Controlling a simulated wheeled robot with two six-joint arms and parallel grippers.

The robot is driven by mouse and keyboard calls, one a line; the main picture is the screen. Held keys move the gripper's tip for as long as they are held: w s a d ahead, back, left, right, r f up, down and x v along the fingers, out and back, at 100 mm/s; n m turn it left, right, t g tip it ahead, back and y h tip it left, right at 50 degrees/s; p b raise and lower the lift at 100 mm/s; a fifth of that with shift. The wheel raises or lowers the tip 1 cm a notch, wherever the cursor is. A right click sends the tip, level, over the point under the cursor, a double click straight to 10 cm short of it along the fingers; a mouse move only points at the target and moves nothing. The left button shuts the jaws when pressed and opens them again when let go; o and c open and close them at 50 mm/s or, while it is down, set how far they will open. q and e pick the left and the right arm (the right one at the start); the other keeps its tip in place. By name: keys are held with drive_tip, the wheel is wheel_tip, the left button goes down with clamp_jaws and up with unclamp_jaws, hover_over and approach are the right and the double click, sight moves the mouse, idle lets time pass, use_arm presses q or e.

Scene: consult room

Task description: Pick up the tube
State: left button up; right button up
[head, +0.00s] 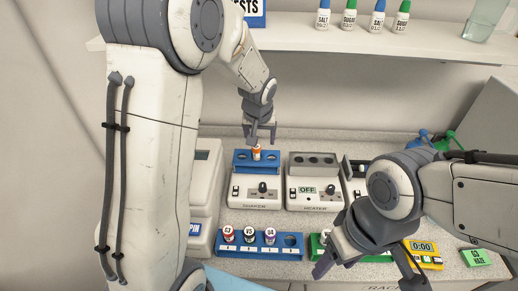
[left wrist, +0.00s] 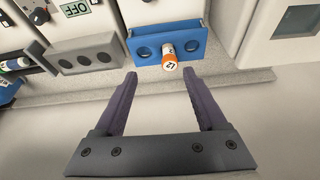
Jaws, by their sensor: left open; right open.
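A tube with an orange cap (head: 257,153) stands in the blue holder on top of the shaker (head: 255,190). My right gripper (head: 366,268) is open and empty at the front, over the green rack.
A blue rack (head: 262,250) holds several capped tubes and an empty slot at its right end. The heater (head: 314,192) stands right of the shaker. A yellow timer (head: 424,255) lies at right. A shelf (head: 330,42) with bottles hangs above.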

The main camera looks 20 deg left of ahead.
use_arm(q)
hover_over(256, 148)
drive_tip(key=s, duration=0.2)
drive_tip(key=shift+n, duration=0.3)
drive_tip(key=f, duration=0.2)
drive_tip(key=f+p, duration=0.1)
drive_tip(key=f, duration=0.1)
drive_tip(key=shift+w+d, duration=0.1)
drive_tip(key=shift+d, duration=0.15)
drive_tip(key=p+x, duration=0.1)
drive_tip(key=x, duration=0.4)
drive_tip(key=shift+w+f, duration=0.15)
drive_tip(key=shift+f, duration=0.05)
drive_tip(key=shift+w+a+f, duration=0.1)
drive_tip(key=shift+w+f, duration=0.1)
drive_tip(key=shift+f, duration=0.25)
clamp_jaws()
